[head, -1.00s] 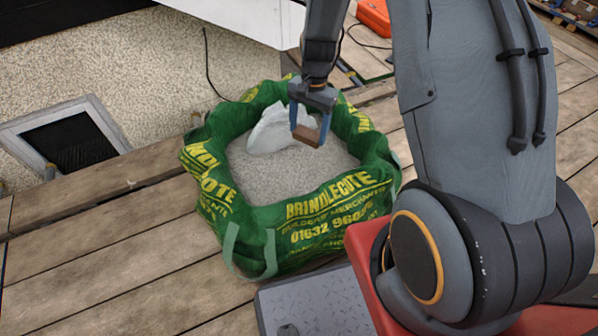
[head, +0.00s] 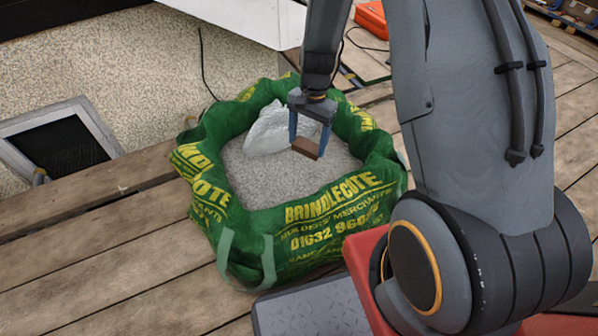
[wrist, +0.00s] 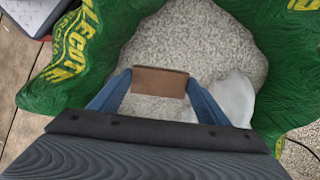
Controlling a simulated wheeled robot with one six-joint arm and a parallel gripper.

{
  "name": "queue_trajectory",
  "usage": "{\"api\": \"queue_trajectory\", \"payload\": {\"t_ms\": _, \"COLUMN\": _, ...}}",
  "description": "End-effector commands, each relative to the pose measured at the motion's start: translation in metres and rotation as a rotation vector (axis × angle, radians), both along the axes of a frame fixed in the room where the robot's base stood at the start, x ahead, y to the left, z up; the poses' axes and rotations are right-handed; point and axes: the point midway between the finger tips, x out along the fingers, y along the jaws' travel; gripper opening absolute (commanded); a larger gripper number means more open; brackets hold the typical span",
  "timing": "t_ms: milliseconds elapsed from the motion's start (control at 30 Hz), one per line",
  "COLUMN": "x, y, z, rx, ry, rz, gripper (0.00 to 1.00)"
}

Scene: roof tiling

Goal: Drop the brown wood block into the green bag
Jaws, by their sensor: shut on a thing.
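The brown wood block (head: 306,148) is held between the blue fingers of my gripper (head: 309,142), which is shut on it. The block also shows in the wrist view (wrist: 160,82), level between the two fingertips. The green bag (head: 330,209) stands open on the planks, with yellow lettering on its side. Pale gravel (head: 268,180) fills its inside. My gripper points down and the block is over the bag's opening, within the rim as seen in both views. The exact height above the gravel is hard to tell.
A crumpled white sack (head: 268,130) lies on the gravel at the back left inside the bag. A framed dark window (head: 62,140) is at the left in the rough wall. An orange case (head: 371,19) sits behind. Bare planks (head: 110,240) lie at the front left.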

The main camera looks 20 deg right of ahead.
Motion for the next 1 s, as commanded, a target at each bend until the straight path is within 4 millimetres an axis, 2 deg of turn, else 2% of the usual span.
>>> {"api": "queue_trajectory", "payload": {"t_ms": 200, "x": 0.000, "y": 0.000, "z": 0.000, "rx": -0.001, "ry": -0.001, "rz": 0.000, "gripper": 0.47}}
{"api": "queue_trajectory", "payload": {"t_ms": 233, "x": 0.000, "y": 0.000, "z": 0.000, "rx": -0.001, "ry": -0.001, "rz": 0.000, "gripper": 0.73}}
{"api": "queue_trajectory", "payload": {"t_ms": 333, "x": 0.000, "y": 0.000, "z": 0.000, "rx": -0.001, "ry": -0.001, "rz": 0.000, "gripper": 0.90}}
{"api": "queue_trajectory", "payload": {"t_ms": 367, "x": 0.000, "y": 0.000, "z": 0.000, "rx": -0.001, "ry": -0.001, "rz": 0.000, "gripper": 0.91}}
{"api": "queue_trajectory", "payload": {"t_ms": 667, "x": 0.000, "y": 0.000, "z": 0.002, "rx": 0.000, "ry": -0.002, "rz": 0.001, "gripper": 0.91}}
{"api": "queue_trajectory", "payload": {"t_ms": 767, "x": 0.002, "y": -0.001, "z": 0.012, "rx": -0.001, "ry": -0.004, "rz": 0.001, "gripper": 0.91}}
{"api": "queue_trajectory", "payload": {"t_ms": 1000, "x": 0.006, "y": -0.006, "z": 0.051, "rx": 0.000, "ry": -0.004, "rz": 0.000, "gripper": 0.91}}
